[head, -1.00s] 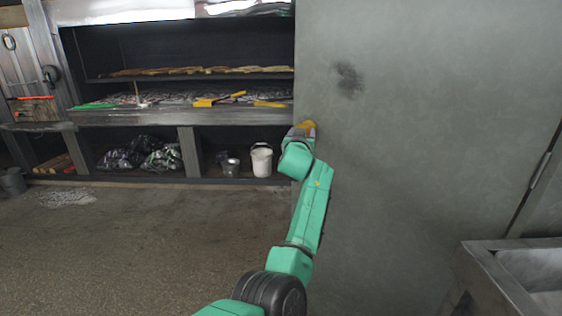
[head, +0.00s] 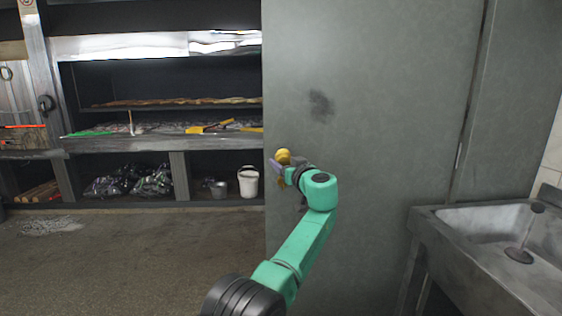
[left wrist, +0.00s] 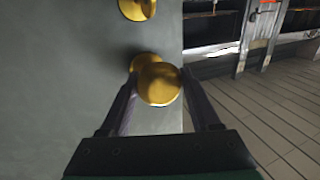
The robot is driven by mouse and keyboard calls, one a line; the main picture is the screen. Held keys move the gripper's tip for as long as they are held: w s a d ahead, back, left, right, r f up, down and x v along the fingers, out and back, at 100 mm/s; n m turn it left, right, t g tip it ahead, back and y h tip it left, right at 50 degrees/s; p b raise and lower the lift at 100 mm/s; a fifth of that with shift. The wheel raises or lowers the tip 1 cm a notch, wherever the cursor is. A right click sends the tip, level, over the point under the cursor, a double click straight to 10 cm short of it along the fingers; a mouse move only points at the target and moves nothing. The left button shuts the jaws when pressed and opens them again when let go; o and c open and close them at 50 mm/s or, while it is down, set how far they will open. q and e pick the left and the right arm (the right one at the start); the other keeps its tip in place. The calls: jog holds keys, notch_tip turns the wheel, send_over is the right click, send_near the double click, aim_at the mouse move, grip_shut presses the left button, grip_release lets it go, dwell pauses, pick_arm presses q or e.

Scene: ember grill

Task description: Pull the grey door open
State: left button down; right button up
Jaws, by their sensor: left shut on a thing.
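The grey door (head: 390,120) is a tall flat panel with a dark smudge, filling the middle right of the head view. Its free edge is on the left, and a hinge shows near its right side. My left gripper (head: 280,168) is at that free edge. In the left wrist view, the two fingers of my left gripper (left wrist: 160,90) are on either side of a round yellow knob (left wrist: 158,82) and are shut on it. A second yellow fitting (left wrist: 136,8) sits on the door above it. The grey door (left wrist: 95,55) also fills the left of that view. My right gripper is not in view.
A metal sink (head: 480,250) stands at the right, near the hinge side. Behind the door's free edge are dark shelves (head: 160,80) with tools, black bags (head: 130,182) and a white bucket (head: 248,182).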

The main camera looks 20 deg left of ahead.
pick_arm(q)
jog(key=shift+f, duration=0.1)
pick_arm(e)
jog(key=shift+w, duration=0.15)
pick_arm(q)
jog(key=shift+c, duration=0.8)
grip_release()
jog(key=shift+d, duration=0.1)
jog(key=shift+s+d+f+b, duration=0.1)
jog(key=shift+s+d+b, duration=0.1)
jog(key=shift+b, duration=0.1)
jog(key=b+v, duration=0.3)
jog(key=v, duration=1)
jog(key=shift+s+d, duration=0.2)
jog(key=shift+s, duration=0.15)
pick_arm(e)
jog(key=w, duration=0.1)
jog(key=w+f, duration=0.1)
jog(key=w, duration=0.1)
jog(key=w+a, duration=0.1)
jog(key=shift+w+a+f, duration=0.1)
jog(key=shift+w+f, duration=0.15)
